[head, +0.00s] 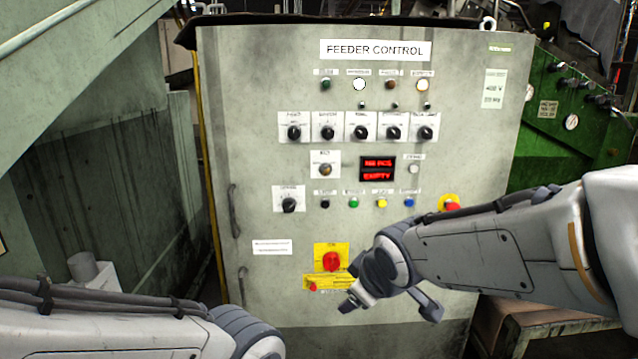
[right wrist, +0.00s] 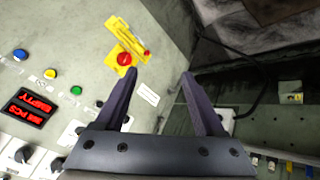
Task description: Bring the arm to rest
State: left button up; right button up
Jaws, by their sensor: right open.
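My right arm reaches in from the right in the head view, in front of the lower part of the grey feeder control cabinet (head: 265,85). My right gripper (head: 391,308) is beside the red rotary switch (head: 331,262) on its yellow plate, to its lower right. In the right wrist view my right gripper (right wrist: 158,75) has its two dark fingers spread apart with nothing between them. My left arm shows at the lower left of the head view; its gripper is out of the picture.
The cabinet carries knobs, lamps, coloured buttons and a red display (head: 377,169) with "EMPTY" on its lower line. A red emergency button (head: 452,205) is close above my right forearm. A green machine (head: 570,115) stands at the right, and a grey sloping metal structure (head: 75,110) at the left.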

jog(key=s+a+f+m+g, duration=0.1)
jog(key=s+f+g, duration=0.25)
jog(key=s, duration=0.75)
jog(key=s+a+f+m+g, duration=0.1)
jog(key=s+a+f+g, duration=0.2)
jog(key=s, duration=0.8)
notch_tip(320, 180, up, 22)
jog(key=s+d+p, duration=0.1)
jog(key=p, duration=2.2)
jog(key=shift+s+d+m+g+h+p, duration=0.3)
jog(key=shift+s+d+g+h, duration=0.05)
jog(key=shift+s+g+h, duration=0.1)
